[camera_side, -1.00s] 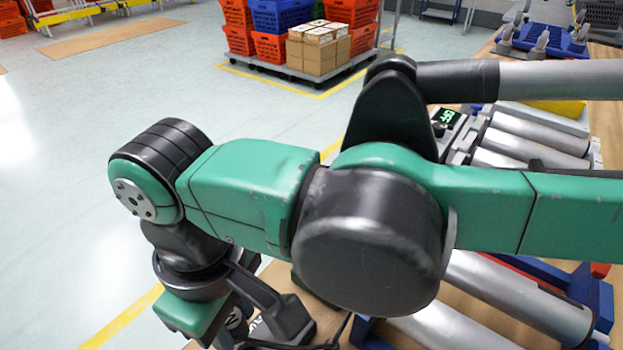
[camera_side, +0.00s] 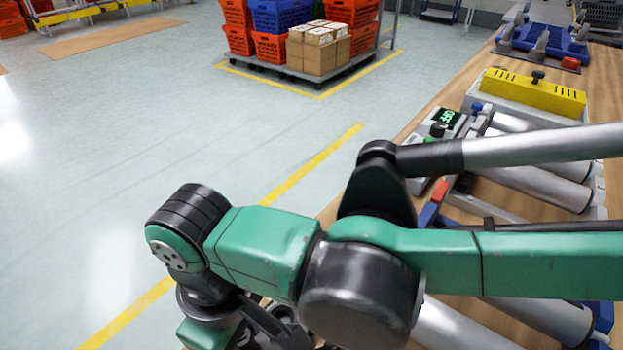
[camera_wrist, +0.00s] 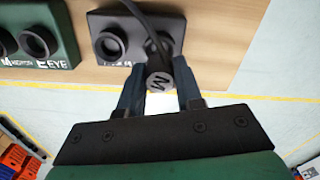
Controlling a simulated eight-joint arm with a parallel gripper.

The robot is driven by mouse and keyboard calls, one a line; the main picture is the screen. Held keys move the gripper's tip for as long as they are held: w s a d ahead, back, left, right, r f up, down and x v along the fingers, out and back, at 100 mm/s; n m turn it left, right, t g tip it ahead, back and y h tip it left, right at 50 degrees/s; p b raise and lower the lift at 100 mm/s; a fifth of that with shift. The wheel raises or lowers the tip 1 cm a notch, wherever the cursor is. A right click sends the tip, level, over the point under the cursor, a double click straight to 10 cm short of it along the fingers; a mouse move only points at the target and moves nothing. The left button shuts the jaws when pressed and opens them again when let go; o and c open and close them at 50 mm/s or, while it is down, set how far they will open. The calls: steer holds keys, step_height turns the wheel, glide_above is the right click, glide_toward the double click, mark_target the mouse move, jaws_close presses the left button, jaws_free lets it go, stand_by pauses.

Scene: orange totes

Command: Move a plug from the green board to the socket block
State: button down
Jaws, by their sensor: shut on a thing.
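In the wrist view my gripper (camera_wrist: 160,90) is shut on a dark plug (camera_wrist: 158,80) with a letter M on its end and a black cable rising from it. The dark grey socket block (camera_wrist: 93,20) lies just beyond, with a round socket showing at its left. The plug and cable overlap the block's right part; I cannot tell whether they touch. The green board (camera_wrist: 68,50) is at the upper left, with round dark sockets and white lettering. In the side view my arm hides the board and block, and the fingertips are not clear.
The wooden bench edge runs below the block in the wrist view. In the side view, metal rollers (camera_side: 530,180), a yellow-topped unit (camera_side: 530,92) and a small green display (camera_side: 447,117) stand on the bench. A cart with crates (camera_side: 270,47) is farther off.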

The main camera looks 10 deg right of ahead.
steer(key=shift+f, duration=0.15)
steer(key=shift+f, duration=0.65)
steer(key=shift+f, duration=0.25)
steer(key=c, duration=0.5)
jaws_free()
steer(key=shift+r, duration=2.8)
